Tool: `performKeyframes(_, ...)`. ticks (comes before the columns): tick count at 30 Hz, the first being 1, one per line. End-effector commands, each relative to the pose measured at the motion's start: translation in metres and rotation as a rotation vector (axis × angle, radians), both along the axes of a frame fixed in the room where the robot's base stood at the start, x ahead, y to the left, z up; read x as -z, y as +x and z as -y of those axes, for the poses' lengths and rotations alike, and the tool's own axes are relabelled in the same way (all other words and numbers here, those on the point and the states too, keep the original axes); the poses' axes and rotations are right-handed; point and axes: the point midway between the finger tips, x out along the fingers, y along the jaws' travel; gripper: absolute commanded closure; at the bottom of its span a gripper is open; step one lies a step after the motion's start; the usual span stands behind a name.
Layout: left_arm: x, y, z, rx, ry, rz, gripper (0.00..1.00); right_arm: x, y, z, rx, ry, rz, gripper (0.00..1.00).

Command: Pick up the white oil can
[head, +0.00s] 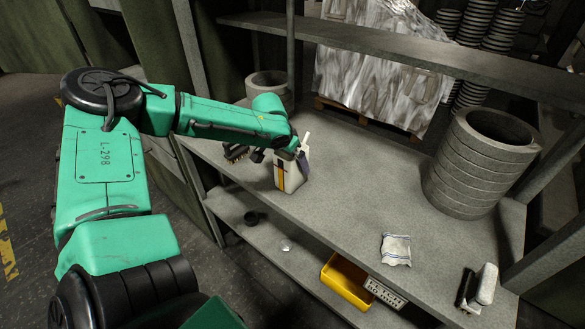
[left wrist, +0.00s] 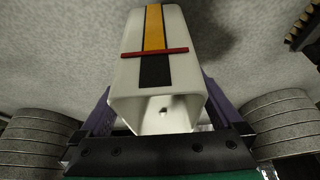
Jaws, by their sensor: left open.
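The white oil can (head: 291,177), with a yellow and black stripe and a pale spout, stands upright on the grey workbench near its left end. In the left wrist view the can (left wrist: 160,75) fills the middle, with a red bar across its stripe. My left gripper (head: 299,156) is at the can from behind and above in the head view. Its two purple fingers (left wrist: 160,98) are open, one on each side of the can. I cannot tell whether either finger touches it. Part of the can is hidden by the gripper. My right gripper is in neither view.
A dark brush (head: 236,152) lies close left of the can. A stack of grey rings (head: 478,165) stands at the right, below an overhead shelf (head: 400,55). A cloth (head: 396,249) lies near the front edge. A yellow bin (head: 347,284) is lower down. The bench middle is clear.

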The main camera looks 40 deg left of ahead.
Motion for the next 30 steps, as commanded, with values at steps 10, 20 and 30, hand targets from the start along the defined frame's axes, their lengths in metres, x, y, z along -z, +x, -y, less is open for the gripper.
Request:
performKeyframes(10,-0.001,0.000,0.000,0.000,0.000,0.001,0.80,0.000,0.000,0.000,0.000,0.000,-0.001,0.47)
performKeyframes(20,-0.006,0.000,0.000,0.000,0.000,0.003,0.88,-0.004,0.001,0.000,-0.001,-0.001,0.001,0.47)
performKeyframes(30,-0.046,-0.015,-0.001,-0.003,-0.004,0.000,0.88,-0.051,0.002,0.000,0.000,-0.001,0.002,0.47)
